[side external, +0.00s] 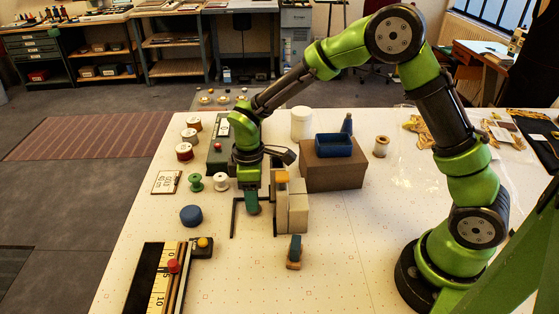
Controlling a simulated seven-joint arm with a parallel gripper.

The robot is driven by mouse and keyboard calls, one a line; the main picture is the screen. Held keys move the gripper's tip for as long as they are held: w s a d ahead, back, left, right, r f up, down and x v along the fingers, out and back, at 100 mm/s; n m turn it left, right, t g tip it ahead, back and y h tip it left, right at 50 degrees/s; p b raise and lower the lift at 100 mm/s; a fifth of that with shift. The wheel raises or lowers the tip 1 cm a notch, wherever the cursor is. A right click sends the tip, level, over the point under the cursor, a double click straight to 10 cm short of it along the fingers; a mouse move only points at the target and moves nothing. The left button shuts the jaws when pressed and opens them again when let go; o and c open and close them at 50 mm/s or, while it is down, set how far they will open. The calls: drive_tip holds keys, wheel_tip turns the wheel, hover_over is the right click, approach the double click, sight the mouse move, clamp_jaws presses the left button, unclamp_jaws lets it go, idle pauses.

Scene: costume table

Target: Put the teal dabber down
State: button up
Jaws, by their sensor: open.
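The teal dabber (253,204) shows as a small teal upright shape directly below my gripper (252,188). My gripper points down with its jaws open, right at the dabber's top. The fingertips are small here, and I cannot tell whether they touch it. The dabber is beside a black angled strip (234,218) on the white table, left of the pale blocks. Its lower end seems at or close to the table surface; the exact contact is unclear.
Pale upright blocks (298,208), one topped with orange-yellow, stand close to the right. Behind them, a brown box (333,172) carries a blue tray (334,145). A blue-and-wood piece (294,252) stands in front.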

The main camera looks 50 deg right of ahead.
wheel_tip(320, 180, up, 11)
drive_tip(key=s+d+r+m+t, duration=0.2)
drive_tip(key=s+r+m, duration=0.1)
drive_tip(key=s, duration=0.3)
drive_tip(key=s+d+r+m+t+y, duration=0.1)
drive_tip(key=s+d+r+m+t, duration=0.1)
drive_tip(key=s+m, duration=0.3)
drive_tip(key=s+d+r+m+t+y, duration=0.1)
drive_tip(key=s+d+r+m+t, duration=0.2)
drive_tip(key=s+r+m, duration=0.2)
drive_tip(key=s, duration=0.3)
drive_tip(key=shift+d, duration=0.25)
drive_tip(key=shift+w, duration=0.1)
